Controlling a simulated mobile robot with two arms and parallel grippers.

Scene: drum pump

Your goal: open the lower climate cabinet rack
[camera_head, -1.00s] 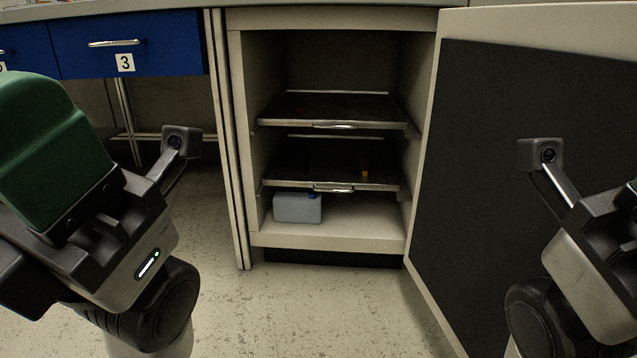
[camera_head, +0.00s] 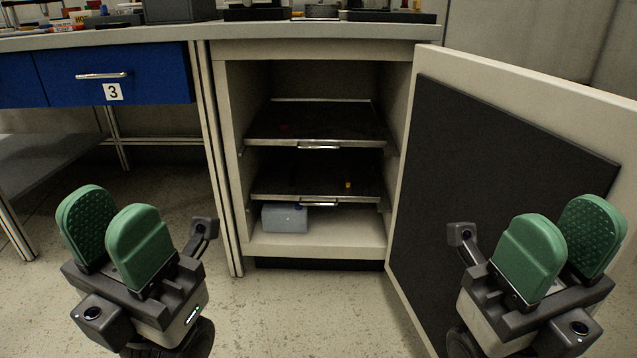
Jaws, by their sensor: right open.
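The climate cabinet (camera_head: 228,130) stands open in the middle, its door (camera_head: 408,160) swung out to the right. Inside are two dark racks with metal front handles. The lower rack (camera_head: 300,176) sits pushed in, with its handle (camera_head: 332,203) at the front edge and a small orange item (camera_head: 347,185) on it. The upper rack (camera_head: 310,122) is also in, with a small red item on it. My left gripper (camera_head: 113,230) is open and empty, in front and left of the cabinet. My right gripper (camera_head: 562,240) is open and empty, in front of the door.
A blue-grey box (camera_head: 285,218) stands on the cabinet floor under the lower rack. A blue drawer marked 3 (camera_head: 120,75) is at the left under the worktop (camera_head: 120,38). Small items lie on the worktop. The floor before the cabinet is clear.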

